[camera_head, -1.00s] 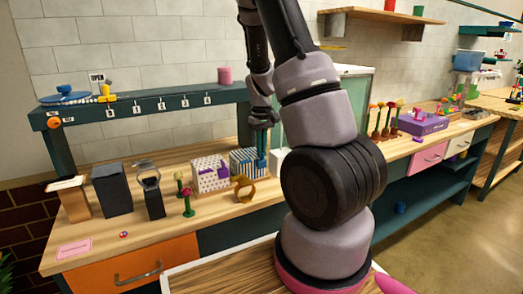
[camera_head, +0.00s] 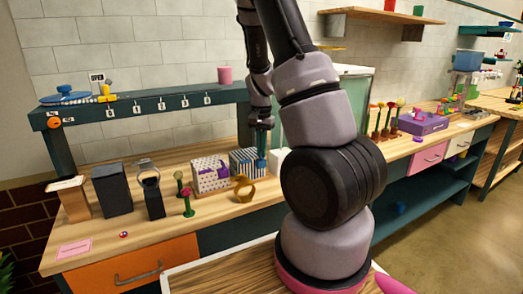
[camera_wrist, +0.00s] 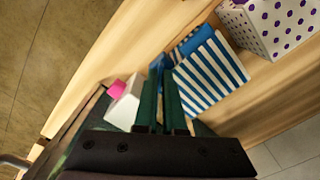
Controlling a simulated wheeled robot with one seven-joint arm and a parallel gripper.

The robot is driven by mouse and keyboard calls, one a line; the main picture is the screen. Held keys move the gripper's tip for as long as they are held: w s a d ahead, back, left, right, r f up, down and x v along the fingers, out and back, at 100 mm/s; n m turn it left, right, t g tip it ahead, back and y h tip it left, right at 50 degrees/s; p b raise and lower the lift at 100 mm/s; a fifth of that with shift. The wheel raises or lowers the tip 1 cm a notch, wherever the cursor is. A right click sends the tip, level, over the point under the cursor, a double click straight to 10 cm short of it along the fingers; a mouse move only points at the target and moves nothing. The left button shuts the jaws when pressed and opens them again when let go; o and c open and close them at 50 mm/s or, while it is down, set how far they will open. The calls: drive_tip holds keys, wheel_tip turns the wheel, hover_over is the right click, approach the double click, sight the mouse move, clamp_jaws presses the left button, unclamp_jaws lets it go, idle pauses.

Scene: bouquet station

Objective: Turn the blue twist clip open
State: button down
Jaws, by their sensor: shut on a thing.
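A blue-and-white striped box (camera_head: 245,162) stands on the wooden bench, left of my arm. It also shows large in the wrist view (camera_wrist: 208,75). A small blue piece, apparently the blue twist clip (camera_wrist: 161,62), shows at the tips of my gripper's fingers beside the striped box; the fingers hide most of it. My gripper (camera_wrist: 162,70) points down there, its two green fingers close together and shut on the clip. In the head view my gripper (camera_head: 262,152) is at the box's right side. The clip's exact angle cannot be told.
A purple-dotted white box (camera_head: 210,175) stands left of the striped one, with a yellow ring-like object (camera_head: 243,190) in front. A white block with a pink top (camera_wrist: 124,100) is close to the fingers. The bench front (camera_head: 215,212) has some clear room.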

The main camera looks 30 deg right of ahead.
drive_tip(key=m, duration=0.3)
drive_tip(key=shift+m, duration=2.3)
drive_tip(key=c, duration=1)
unclamp_jaws()
wheel_tip(320, 180, up, 11)
drive_tip(key=shift+f, duration=0.15)
